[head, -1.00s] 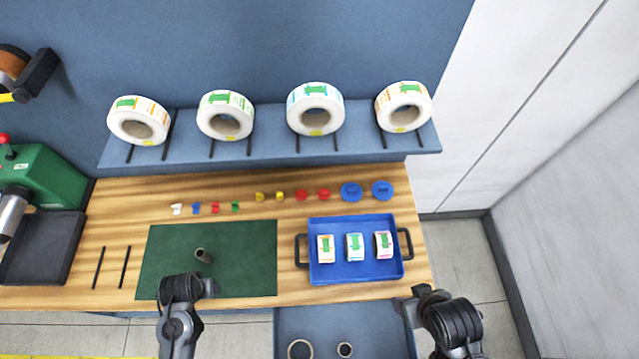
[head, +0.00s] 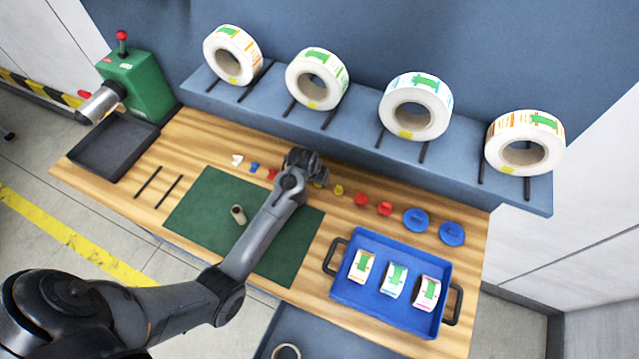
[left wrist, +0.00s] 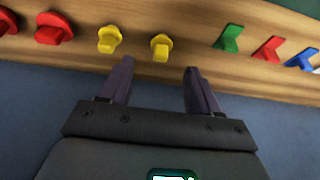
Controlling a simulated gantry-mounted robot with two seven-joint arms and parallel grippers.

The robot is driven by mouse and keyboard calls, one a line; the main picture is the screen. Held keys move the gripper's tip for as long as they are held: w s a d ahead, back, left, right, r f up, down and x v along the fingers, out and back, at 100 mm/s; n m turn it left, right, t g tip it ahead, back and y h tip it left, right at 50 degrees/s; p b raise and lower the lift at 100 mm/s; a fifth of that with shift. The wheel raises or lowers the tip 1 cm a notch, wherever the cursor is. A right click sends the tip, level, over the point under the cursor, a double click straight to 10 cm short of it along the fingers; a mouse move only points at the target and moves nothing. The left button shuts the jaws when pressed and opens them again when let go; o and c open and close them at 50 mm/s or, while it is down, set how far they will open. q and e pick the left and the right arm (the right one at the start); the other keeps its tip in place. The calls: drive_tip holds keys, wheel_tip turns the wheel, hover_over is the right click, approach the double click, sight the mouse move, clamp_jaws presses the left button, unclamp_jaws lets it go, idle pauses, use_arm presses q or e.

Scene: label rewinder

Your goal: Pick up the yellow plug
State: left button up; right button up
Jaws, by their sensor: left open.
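Two yellow plugs stand near the back edge of the wooden bench. In the left wrist view one yellow plug (left wrist: 160,47) sits just beyond and between my left gripper's fingertips (left wrist: 158,68), and the other yellow plug (left wrist: 109,39) is just beyond the left fingertip. My left gripper is open, with nothing between its fingers. In the head view my left arm reaches across the green mat to the row of plugs. One yellow plug (head: 338,190) shows right of the wrist; the other is mostly hidden there. My right gripper is out of view.
Red plugs (left wrist: 53,28) and green (left wrist: 229,38), red and blue clips flank the yellow plugs. A shelf (head: 365,140) with several label rolls overhangs behind. A blue tray (head: 345,290) with three small rolls and blue discs (head: 416,220) lie to the right.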

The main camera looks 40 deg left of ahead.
use_arm(q)
drive_tip(key=shift+b+x, duration=0.3)
drive_tip(key=shift+x, duration=3)
drive_tip(key=shift+w+a, duration=0.1)
drive_tip(key=c, duration=1.1)
drive_tip(key=shift+r, duration=0.1)
